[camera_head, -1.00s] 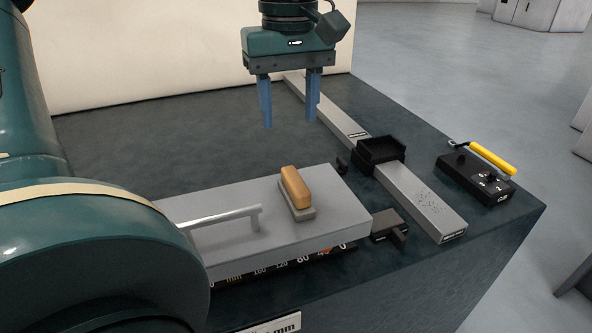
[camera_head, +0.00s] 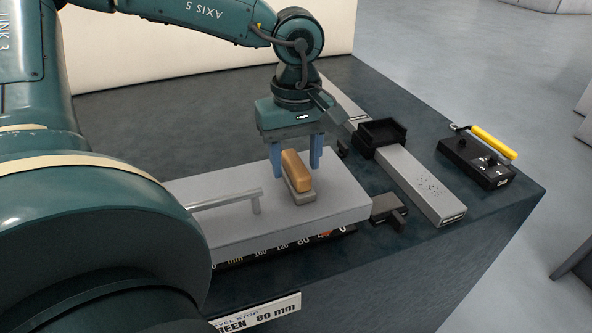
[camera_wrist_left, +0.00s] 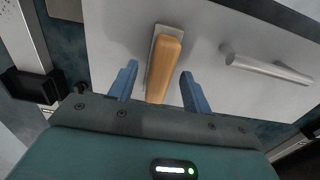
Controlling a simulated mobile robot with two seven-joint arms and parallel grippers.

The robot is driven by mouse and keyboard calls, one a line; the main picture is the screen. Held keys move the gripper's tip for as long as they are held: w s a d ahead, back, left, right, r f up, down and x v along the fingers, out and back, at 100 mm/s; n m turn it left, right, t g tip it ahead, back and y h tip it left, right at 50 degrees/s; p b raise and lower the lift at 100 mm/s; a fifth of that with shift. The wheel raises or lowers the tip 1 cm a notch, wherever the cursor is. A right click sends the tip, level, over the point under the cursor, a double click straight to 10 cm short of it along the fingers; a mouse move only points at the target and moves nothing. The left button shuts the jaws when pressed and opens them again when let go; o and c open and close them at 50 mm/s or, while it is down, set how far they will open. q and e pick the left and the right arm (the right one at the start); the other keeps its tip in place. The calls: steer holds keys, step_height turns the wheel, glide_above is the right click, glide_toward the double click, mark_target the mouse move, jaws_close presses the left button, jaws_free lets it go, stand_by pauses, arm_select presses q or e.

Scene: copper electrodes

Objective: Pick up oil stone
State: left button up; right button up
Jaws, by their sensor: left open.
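The oil stone (camera_head: 302,197) is a grey slab with a tan, wood-coloured handle (camera_head: 297,171) on top. It lies on a light grey flat block (camera_head: 338,196). My left gripper (camera_head: 296,172) is open, pointing down, with its blue fingers on either side of the handle. In the left wrist view the handle (camera_wrist_left: 165,68) sits between the two open fingers (camera_wrist_left: 160,85), with a gap on each side. Whether the fingers touch the stone cannot be told. My right gripper is not in view.
A silver bar handle (camera_head: 225,199) is fixed on the block, left of the stone. To the right are a long grey rail (camera_head: 425,192) with a black slider (camera_head: 380,136), a small black piece (camera_head: 389,209), and a black box (camera_head: 475,163) with a yellow-handled tool (camera_head: 494,143).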

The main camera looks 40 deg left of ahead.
arm_select(q)
steer(key=shift+f, duration=0.55)
jaws_close()
